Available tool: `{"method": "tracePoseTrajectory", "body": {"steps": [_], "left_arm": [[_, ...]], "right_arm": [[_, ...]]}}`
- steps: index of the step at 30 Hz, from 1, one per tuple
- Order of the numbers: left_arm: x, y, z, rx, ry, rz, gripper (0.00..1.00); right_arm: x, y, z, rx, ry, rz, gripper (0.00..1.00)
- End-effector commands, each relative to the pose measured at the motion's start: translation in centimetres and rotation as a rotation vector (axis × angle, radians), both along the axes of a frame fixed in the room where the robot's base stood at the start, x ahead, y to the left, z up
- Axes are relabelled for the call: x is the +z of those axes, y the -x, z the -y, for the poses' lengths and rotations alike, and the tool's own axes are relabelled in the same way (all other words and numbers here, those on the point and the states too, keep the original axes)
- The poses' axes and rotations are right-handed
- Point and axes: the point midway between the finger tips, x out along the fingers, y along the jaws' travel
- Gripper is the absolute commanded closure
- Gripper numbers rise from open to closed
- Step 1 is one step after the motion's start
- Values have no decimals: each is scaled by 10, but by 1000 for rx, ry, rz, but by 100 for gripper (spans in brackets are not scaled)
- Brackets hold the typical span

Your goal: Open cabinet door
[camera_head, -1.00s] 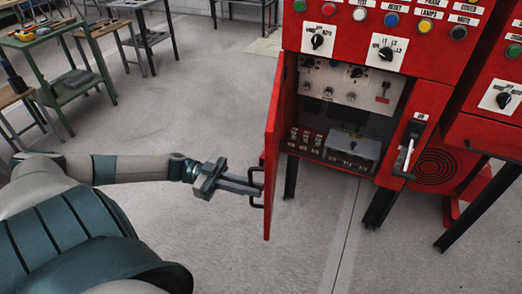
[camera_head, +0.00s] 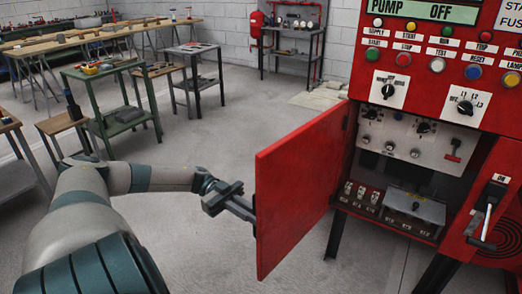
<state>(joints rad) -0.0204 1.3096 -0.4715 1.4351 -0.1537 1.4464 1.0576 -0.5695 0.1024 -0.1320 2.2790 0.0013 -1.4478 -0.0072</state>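The red cabinet (camera_head: 420,60) stands at the right, with its door (camera_head: 298,190) swung wide open to the left on its right-hand hinge side. Inside the cabinet, a grey panel with knobs (camera_head: 415,140) and a row of small breakers (camera_head: 362,193) show. My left gripper (camera_head: 246,212) is at the door's free left edge. Its fingertips and the door handle are hidden behind the door, so I cannot tell whether it grips the handle. My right gripper is not in view.
Green work table (camera_head: 105,72), small dark table (camera_head: 193,50) and a wooden stool (camera_head: 62,122) stand at the left and back. The floor between them and the door is clear.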

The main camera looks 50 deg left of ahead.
Motion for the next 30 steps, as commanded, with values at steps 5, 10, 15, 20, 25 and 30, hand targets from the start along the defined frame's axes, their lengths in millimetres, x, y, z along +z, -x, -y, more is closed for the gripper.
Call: {"method": "tracePoseTrajectory", "body": {"steps": [5, 10, 15, 20, 25, 30], "left_arm": [[-3, 0, -8, 1, -3, -5, 100], [-3, 0, -10, 1, -3, -5, 100], [-3, 0, -10, 1, -3, -5, 100], [-3, -1, -10, 1, -3, -5, 83], [-2, -1, -10, 1, -1, -3, 83], [-1, -1, -11, 1, -2, -2, 83]], "right_arm": [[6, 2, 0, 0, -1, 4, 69], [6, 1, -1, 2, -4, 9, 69], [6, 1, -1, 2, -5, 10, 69], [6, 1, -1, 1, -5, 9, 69], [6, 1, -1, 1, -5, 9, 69], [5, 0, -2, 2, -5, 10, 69]]}}
